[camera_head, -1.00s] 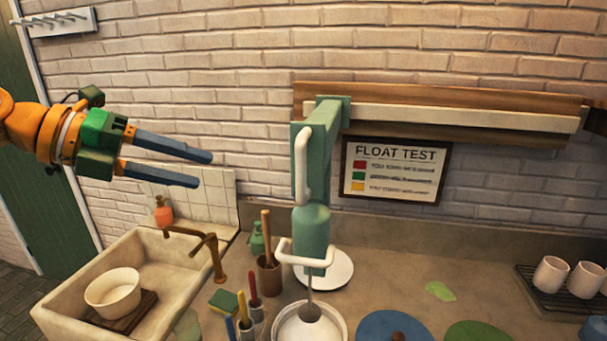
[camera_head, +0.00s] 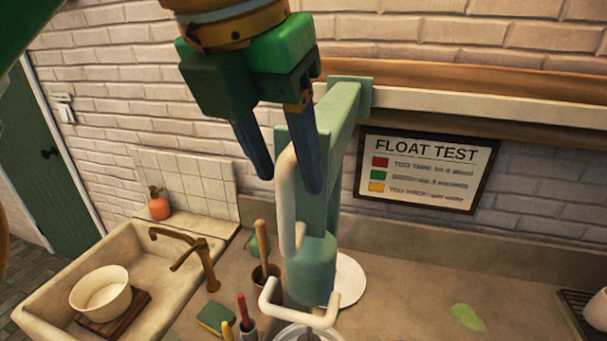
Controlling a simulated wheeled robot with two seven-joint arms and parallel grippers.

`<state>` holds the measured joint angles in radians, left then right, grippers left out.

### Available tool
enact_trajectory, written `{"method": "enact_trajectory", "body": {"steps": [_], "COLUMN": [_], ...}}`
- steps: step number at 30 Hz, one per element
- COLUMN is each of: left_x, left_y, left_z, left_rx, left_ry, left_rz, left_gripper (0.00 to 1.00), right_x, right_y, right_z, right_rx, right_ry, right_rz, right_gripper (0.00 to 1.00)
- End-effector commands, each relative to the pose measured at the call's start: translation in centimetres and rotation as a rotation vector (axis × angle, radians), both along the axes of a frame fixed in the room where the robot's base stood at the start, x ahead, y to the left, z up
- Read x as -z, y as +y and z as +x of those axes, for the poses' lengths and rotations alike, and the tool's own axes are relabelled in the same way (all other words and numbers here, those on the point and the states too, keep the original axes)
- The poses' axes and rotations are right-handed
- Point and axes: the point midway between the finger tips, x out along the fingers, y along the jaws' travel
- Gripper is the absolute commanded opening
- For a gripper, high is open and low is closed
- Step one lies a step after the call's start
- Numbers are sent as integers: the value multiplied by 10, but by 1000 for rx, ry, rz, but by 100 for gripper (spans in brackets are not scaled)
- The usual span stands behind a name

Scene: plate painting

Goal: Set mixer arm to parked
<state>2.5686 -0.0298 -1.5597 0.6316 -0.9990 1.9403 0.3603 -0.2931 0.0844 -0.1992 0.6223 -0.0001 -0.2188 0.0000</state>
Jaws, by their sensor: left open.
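The mixer arm (camera_head: 346,120) is a green wall-mounted bar with a hanging green head (camera_head: 311,270). A white upright handle (camera_head: 287,200) is on its near left side, and a white looped bar (camera_head: 325,318) sits at its lower end. The head hangs over a bowl (camera_head: 296,334) at the bottom edge, which is mostly cut off. My left gripper (camera_head: 290,184) points down, open, at the upper part of the handle. One blue finger is left of the handle and the other is right of it, in front of the green arm. Contact cannot be told. My right gripper is not seen.
A sink (camera_head: 60,270) with a white bowl (camera_head: 100,292) and brass tap (camera_head: 200,262) is at left. A brown cup (camera_head: 266,276) with a wooden tool, a sponge (camera_head: 215,318) and upright brushes stand near the mixer. A framed sign (camera_head: 428,168) hangs at right.

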Motion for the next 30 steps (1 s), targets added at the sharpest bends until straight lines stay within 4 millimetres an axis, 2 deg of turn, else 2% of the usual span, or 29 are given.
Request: {"method": "enact_trajectory", "body": {"steps": [6,12,16,23,29,30], "left_x": [25,54,62,63,63,63], "left_y": [-4,-10,-12,-12,-12,-12], "left_z": [8,19,21,22,22,22], "left_rx": [3,1,1,1,1,1], "left_ry": [4,4,2,1,1,1], "left_rz": [1,0,-4,-4,-4,-4], "left_gripper": [52,52,52,52,1,0], "right_x": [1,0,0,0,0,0], "right_y": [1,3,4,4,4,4], "right_z": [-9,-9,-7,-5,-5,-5], "right_rx": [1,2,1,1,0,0], "right_ry": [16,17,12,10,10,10], "right_rz": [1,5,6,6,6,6], "right_gripper": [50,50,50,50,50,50]}}
